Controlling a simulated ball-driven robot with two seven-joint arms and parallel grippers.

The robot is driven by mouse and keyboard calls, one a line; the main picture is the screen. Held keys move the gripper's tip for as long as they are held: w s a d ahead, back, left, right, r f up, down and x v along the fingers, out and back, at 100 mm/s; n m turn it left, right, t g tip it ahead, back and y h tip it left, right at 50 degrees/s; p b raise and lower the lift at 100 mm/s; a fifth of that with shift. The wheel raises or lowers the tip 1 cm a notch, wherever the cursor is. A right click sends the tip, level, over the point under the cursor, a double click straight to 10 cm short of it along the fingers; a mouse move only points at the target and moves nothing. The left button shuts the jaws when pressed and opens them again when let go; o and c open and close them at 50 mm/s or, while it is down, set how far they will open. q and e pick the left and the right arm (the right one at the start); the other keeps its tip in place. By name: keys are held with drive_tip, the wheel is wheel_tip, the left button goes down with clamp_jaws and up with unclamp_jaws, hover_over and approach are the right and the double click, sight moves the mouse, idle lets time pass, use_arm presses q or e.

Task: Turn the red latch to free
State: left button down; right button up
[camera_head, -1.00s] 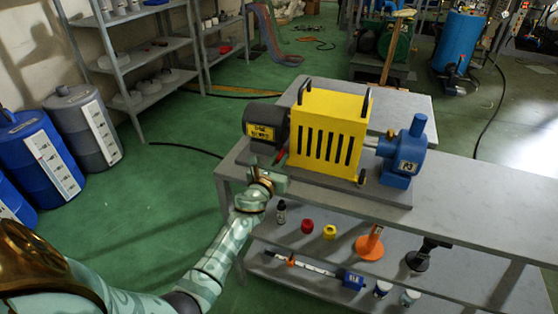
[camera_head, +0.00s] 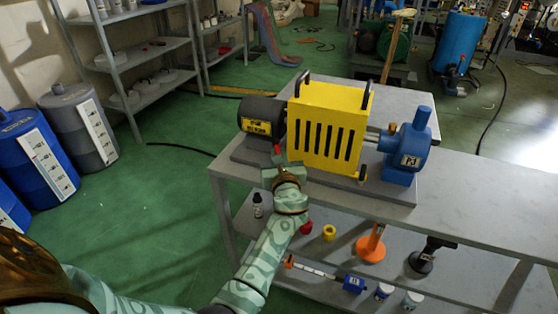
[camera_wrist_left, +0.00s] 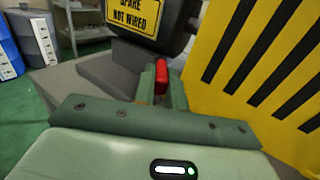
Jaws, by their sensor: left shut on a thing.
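The red latch (camera_wrist_left: 161,76) is upright between the green fingers of my left gripper (camera_wrist_left: 162,88) in the left wrist view. Its red tip (camera_head: 277,151) also shows in the head view, at the left end of the yellow slatted guard (camera_head: 329,125). My left gripper (camera_head: 280,162) is shut on the latch, in front of the dark motor (camera_head: 264,117) with its yellow label. The latch's lower part is hidden by the fingers. My right gripper is not in view.
A blue pump (camera_head: 407,150) stands right of the guard on the same grey base. The bench (camera_head: 480,195) is bare to the right. A lower shelf holds red and yellow caps, an orange funnel-like piece (camera_head: 371,244) and bottles. Blue and grey drums stand at left.

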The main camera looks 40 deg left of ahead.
use_arm(q)
drive_tip(key=n+g+y+b, duration=0.2)
drive_tip(key=f+n+g+y+b, duration=0.1)
drive_tip(key=g, duration=0.1)
drive_tip(key=shift+w+d+b, duration=0.25)
drive_tip(key=shift+b, duration=0.05)
drive_tip(key=n+g+y+b, duration=0.1)
drive_tip(key=n+g+b, duration=0.1)
drive_tip(key=g, duration=0.1)
drive_tip(key=shift+w+r+n+y, duration=0.1)
drive_tip(key=shift+r+n+y, duration=0.2)
drive_tip(key=shift+y, duration=0.1)
drive_tip(key=shift+g+b, duration=0.3)
drive_tip(key=shift+b, duration=0.05)
drive_tip(key=shift+r+n+g, duration=0.1)
drive_tip(key=shift+n+g, duration=0.2)
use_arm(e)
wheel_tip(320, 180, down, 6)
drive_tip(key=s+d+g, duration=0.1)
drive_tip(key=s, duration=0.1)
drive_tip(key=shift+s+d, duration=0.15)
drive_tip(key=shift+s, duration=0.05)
use_arm(q)
drive_tip(key=c, duration=1.5)
unclamp_jaws()
drive_tip(key=shift+o, duration=0.3)
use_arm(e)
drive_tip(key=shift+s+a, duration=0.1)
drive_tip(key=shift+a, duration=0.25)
